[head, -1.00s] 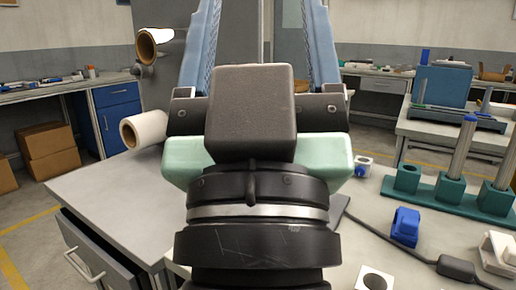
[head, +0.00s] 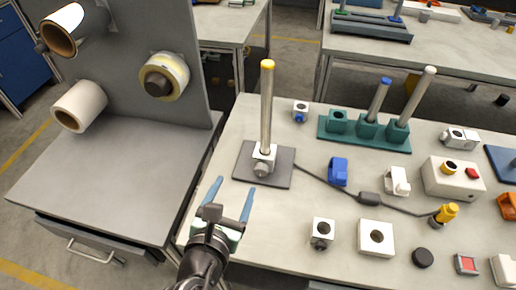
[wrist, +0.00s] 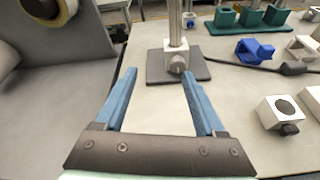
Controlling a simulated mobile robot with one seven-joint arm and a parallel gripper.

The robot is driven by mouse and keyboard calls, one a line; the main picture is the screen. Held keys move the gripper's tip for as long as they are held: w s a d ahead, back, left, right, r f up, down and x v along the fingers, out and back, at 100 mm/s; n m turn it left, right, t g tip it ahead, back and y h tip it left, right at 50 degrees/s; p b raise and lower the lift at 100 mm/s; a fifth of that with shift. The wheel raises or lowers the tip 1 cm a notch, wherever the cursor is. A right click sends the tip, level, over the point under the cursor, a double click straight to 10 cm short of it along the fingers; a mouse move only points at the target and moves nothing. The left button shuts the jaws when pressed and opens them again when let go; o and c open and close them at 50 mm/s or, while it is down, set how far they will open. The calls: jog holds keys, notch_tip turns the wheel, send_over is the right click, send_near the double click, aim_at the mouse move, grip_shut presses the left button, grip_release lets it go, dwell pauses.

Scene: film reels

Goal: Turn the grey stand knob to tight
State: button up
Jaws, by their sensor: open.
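The stand is a metal rod (head: 267,105) with a yellow tip, upright in a pale clamp block (head: 264,153) on a dark grey base plate (head: 282,172). The grey knob (head: 261,169) is on the near face of the block; it also shows in the wrist view (wrist: 177,66). My gripper (head: 235,184) is open and empty, with two blue fingers. It is in front of the stand, to the near left of the knob and apart from it. In the wrist view the knob lies beyond the fingertips (wrist: 159,74), near the right one. Any tight marking is too small to tell.
A cable runs right from the base plate past a blue clamp (head: 338,172). Loose blocks (head: 321,233) lie at the near right. A green rack (head: 365,130) with rods stands behind. A grey panel with reels (head: 166,76) stands left. The tabletop around my gripper is clear.

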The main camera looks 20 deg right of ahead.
aim_at(260, 173)
jog(key=s+n, duration=0.1)
jog(key=s+f+n+g+p, duration=0.1)
jog(key=s+n, duration=0.1)
jog(key=shift+d+f+n+h, duration=0.3)
jog(key=shift+d+h, duration=0.05)
jog(key=shift+h, duration=0.05)
jog(key=shift+w+d+f, duration=0.1)
jog(key=shift+d+f, duration=0.05)
jog(key=shift+f, duration=0.05)
jog(key=b+x, duration=0.1)
jog(key=x, duration=1.1)
jog(key=shift+w+d+f, duration=0.1)
jog(key=shift+f, duration=0.15)
grip_shut()
